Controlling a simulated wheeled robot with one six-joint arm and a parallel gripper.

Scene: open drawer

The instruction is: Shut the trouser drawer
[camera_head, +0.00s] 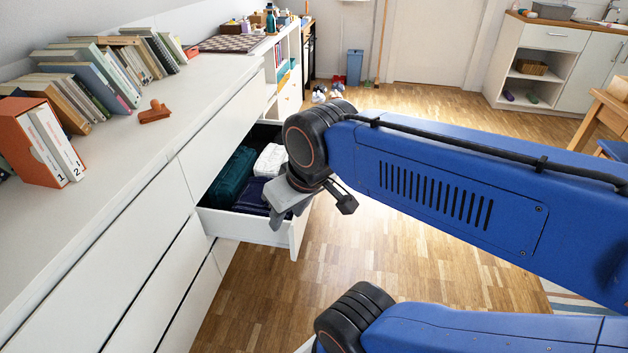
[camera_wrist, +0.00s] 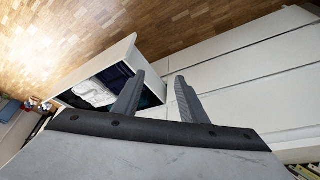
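The trouser drawer (camera_head: 245,226) is pulled out from the long white cabinet, with folded dark green, navy and white clothes inside. Its white front panel (camera_head: 301,229) faces right, toward the open floor. In the wrist view the drawer front (camera_wrist: 97,66) shows at upper left, with the clothes behind it. My gripper (camera_head: 283,215) hangs near the drawer's front end in the head view and covers part of it. In the wrist view my gripper (camera_wrist: 158,92) has its two fingers apart with nothing between them. I cannot tell whether it touches the drawer.
The cabinet top (camera_head: 118,150) holds rows of books, an orange binder box (camera_head: 27,142), a small orange-brown object (camera_head: 155,112) and a chessboard (camera_head: 232,44). Other drawer fronts (camera_head: 115,265) look closed. The wooden floor (camera_head: 370,265) right of the drawer is clear.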

